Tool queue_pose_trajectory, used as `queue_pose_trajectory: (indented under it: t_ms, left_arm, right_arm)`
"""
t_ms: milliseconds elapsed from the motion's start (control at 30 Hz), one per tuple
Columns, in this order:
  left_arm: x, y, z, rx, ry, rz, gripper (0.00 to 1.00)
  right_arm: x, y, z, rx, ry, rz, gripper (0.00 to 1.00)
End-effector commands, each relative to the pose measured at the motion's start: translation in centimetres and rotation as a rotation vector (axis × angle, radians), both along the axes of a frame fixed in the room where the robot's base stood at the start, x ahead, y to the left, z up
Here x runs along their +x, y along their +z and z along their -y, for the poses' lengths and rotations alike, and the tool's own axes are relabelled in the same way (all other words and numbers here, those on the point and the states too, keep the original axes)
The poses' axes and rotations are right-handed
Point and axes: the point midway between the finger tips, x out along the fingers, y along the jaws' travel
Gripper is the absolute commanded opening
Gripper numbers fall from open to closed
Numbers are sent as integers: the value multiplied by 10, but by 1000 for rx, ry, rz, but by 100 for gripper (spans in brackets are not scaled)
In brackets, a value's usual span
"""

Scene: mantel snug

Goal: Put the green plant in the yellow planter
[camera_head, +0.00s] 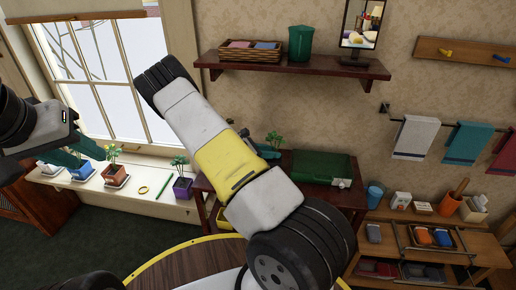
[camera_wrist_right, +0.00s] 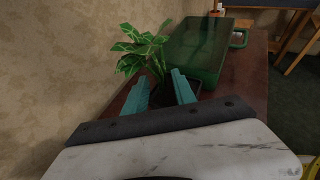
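The green leafy plant (camera_wrist_right: 143,50) stands in a dark pot on the dark red table, by the wall. In the head view its leaves (camera_head: 274,138) show just past my right arm. My right gripper (camera_wrist_right: 163,88) points at the plant, with teal fingers apart and the plant's lower part and pot between or just beyond them; contact cannot be told. My left gripper (camera_head: 76,154) is open and empty above the window sill. A yellow object (camera_head: 224,217), perhaps the yellow planter, shows low beside the dark table, partly hidden by my right arm.
A dark green box (camera_wrist_right: 199,48) lies close beside the plant on the table (camera_wrist_right: 243,75). Small potted plants, including a purple pot (camera_head: 182,188), stand on the white sill (camera_head: 150,203). A wall shelf (camera_head: 290,66) hangs above the table.

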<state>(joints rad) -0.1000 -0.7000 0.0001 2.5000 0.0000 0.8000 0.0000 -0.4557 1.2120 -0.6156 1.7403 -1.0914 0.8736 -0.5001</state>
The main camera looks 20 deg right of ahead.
Motion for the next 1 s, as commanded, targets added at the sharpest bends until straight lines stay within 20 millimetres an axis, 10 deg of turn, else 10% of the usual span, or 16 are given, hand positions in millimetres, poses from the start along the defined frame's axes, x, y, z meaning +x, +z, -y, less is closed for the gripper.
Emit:
queue_pose_trajectory:
  t_ms: [200, 1000]
  left_arm:
    - [0, 0, 0, 0, 0, 0, 36]
    - [0, 0, 0, 0, 0, 0, 36]
  right_arm:
    - [0, 0, 0, 0, -1, 0, 0]
    - [0, 0, 0, 0, -1, 0, 0]
